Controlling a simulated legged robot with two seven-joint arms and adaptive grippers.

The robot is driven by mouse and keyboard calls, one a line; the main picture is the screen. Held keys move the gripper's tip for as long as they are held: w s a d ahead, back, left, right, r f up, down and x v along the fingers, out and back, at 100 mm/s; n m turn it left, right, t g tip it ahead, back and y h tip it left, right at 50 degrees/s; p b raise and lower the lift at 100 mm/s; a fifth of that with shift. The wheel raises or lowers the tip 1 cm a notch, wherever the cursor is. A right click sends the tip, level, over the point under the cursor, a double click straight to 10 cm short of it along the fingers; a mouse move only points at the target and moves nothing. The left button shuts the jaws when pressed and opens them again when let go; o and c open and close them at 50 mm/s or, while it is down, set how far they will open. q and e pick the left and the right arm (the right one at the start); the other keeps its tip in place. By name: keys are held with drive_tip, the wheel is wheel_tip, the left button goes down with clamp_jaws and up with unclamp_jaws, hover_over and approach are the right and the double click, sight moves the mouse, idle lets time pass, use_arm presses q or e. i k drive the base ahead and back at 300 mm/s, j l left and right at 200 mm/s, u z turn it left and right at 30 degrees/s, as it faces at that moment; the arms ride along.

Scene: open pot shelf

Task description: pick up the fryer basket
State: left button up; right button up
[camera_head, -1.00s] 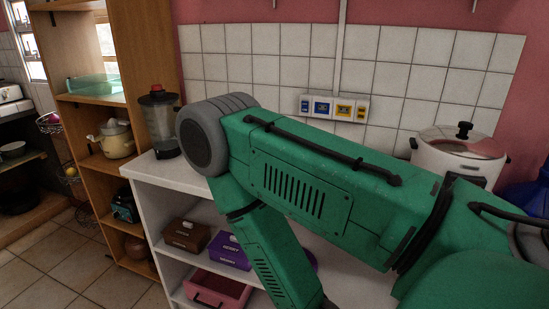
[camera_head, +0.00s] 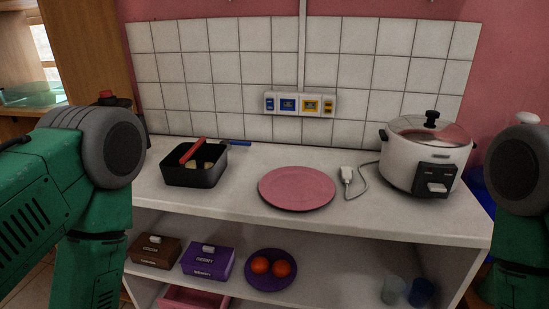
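A black, square, open container (camera_head: 194,175) stands on the left part of the white counter and looks like the fryer basket. A red handle (camera_head: 192,151) slants up over its rim. Small pale pieces show inside it. A blue handle (camera_head: 234,142) shows just behind its right side; I cannot tell what it belongs to. Green links of my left arm fill the left edge and my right arm shows at the right edge. Neither gripper is in view, so I cannot tell their distance from the container.
A pink plate (camera_head: 297,188) lies mid-counter, with a white plug and cord (camera_head: 347,176) beside it. A white cooker (camera_head: 425,158) stands at right. The shelf below holds a brown box (camera_head: 153,251), a purple box (camera_head: 208,262) and a purple plate (camera_head: 270,281) with two orange-red fruits.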

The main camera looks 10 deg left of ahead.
sight(174, 172)
drive_tip(key=j+z, duration=0.7)
drive_tip(key=j, duration=0.2)
drive_tip(key=k+j+z, duration=0.1)
drive_tip(key=j+z, duration=0.25)
drive_tip(key=k+j+z, duration=0.15)
drive_tip(key=j+z, duration=0.2)
drive_tip(key=j, duration=0.15)
drive_tip(key=k+j+z, duration=0.2)
drive_tip(key=j+z, duration=0.15)
